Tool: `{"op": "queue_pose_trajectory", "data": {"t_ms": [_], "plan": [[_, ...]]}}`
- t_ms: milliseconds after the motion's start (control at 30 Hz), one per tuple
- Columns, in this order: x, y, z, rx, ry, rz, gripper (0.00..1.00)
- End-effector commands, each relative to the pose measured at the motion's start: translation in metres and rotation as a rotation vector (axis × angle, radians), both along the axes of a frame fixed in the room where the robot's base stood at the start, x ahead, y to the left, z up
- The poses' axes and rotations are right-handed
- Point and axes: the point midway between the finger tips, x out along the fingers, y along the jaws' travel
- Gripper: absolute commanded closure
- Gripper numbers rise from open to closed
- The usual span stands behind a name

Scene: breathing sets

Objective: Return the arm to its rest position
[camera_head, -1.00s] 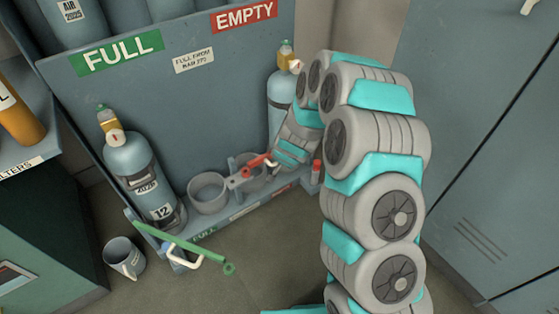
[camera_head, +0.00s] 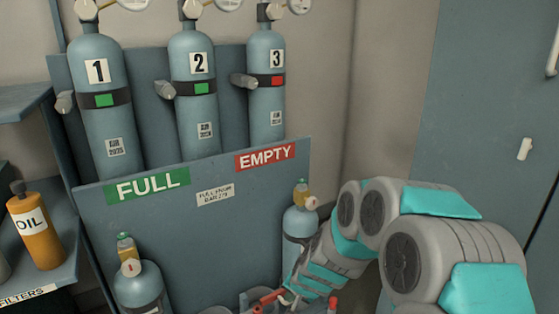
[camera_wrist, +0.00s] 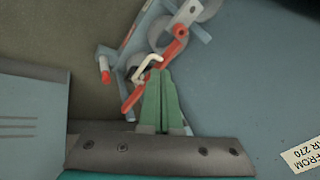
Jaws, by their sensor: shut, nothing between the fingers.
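My arm (camera_head: 385,225), with grey and teal links, reaches in from the right in the head view. Its wrist end hangs low in front of the blue rack panel, beside the right small cylinder (camera_head: 300,228). In the wrist view my gripper (camera_wrist: 161,74) shows as two green fingers pressed together with nothing between them. The fingertips overlap a red lever (camera_wrist: 141,90) and a pale bent handle (camera_wrist: 147,65) in that view. I cannot tell whether they touch. In the head view the fingertips are not clear.
Tall cylinders 1 (camera_head: 105,115), 2 (camera_head: 197,120) and 3 (camera_head: 265,100) stand behind the rack panel (camera_head: 220,235). A left small cylinder (camera_head: 138,288) stands in front. An orange oil bottle (camera_head: 35,228) is on the left shelf. A blue-grey locker (camera_head: 480,120) is at right.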

Motion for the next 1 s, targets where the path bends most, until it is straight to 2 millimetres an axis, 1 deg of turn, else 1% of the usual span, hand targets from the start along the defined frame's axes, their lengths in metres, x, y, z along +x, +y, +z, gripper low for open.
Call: {"op": "queue_pose_trajectory", "data": {"t_ms": [33,167,200,267,367,400,467,500,567,600,667,700,800,900,1000], "plan": [[-0.013,0.001,0.016,0.001,0.012,0.040,1.00],[-0.052,0.000,0.046,-0.012,0.065,0.143,1.00],[-0.065,-0.002,0.054,-0.019,0.084,0.174,1.00],[-0.086,-0.006,0.066,-0.033,0.111,0.217,1.00],[-0.120,-0.015,0.085,-0.060,0.156,0.284,1.00],[-0.135,-0.020,0.091,-0.072,0.178,0.309,1.00],[-0.157,-0.027,0.101,-0.092,0.209,0.343,1.00],[-0.171,-0.033,0.107,-0.107,0.226,0.363,1.00],[-0.195,-0.043,0.115,-0.131,0.262,0.393,1.00],[-0.211,-0.049,0.121,-0.146,0.286,0.409,1.00],[-0.235,-0.060,0.128,-0.170,0.324,0.433,1.00],[-0.252,-0.067,0.133,-0.184,0.348,0.446,1.00],[-0.291,-0.085,0.144,-0.222,0.411,0.471,1.00],[-0.325,-0.100,0.152,-0.252,0.470,0.484,1.00],[-0.350,-0.111,0.158,-0.273,0.511,0.491,1.00]]}}
